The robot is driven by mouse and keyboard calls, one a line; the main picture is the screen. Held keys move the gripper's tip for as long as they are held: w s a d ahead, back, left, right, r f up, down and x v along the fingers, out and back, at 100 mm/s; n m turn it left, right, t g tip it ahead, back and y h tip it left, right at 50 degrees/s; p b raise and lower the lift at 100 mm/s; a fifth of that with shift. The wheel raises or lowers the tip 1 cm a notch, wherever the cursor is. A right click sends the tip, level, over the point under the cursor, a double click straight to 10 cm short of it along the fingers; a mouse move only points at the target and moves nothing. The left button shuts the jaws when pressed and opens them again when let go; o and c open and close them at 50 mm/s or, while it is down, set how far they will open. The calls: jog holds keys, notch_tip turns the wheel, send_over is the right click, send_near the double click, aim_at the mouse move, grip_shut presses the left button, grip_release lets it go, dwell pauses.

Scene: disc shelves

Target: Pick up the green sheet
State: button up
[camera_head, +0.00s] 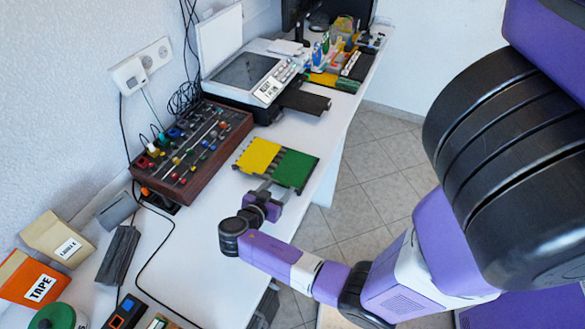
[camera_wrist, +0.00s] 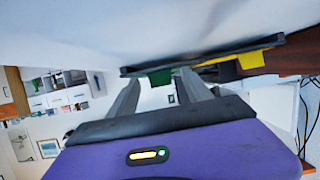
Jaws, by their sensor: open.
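The green sheet (camera_head: 295,170) lies flat on the right part of a dark slatted holder (camera_head: 276,153) on the white table. In the wrist view the green sheet (camera_wrist: 160,78) shows as a small edge-on patch between my fingers. A yellow sheet (camera_head: 258,156) lies on the holder's left part and also shows in the wrist view (camera_wrist: 246,60). My gripper (camera_head: 266,186) is open and empty, just in front of the holder and low over the table. Its two fingers (camera_wrist: 160,90) point toward the green sheet's near edge. Whether they touch the holder is unclear.
A brown control box (camera_head: 190,150) with knobs stands left of the holder. A printer or scanner (camera_head: 250,78) and a black tray (camera_head: 303,101) are behind it. An orange TAPE box (camera_head: 30,280) is front left. The table's right edge is close to the holder.

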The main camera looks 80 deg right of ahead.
jog(key=shift+d, duration=0.1)
grip_shut()
dwell(0.4)
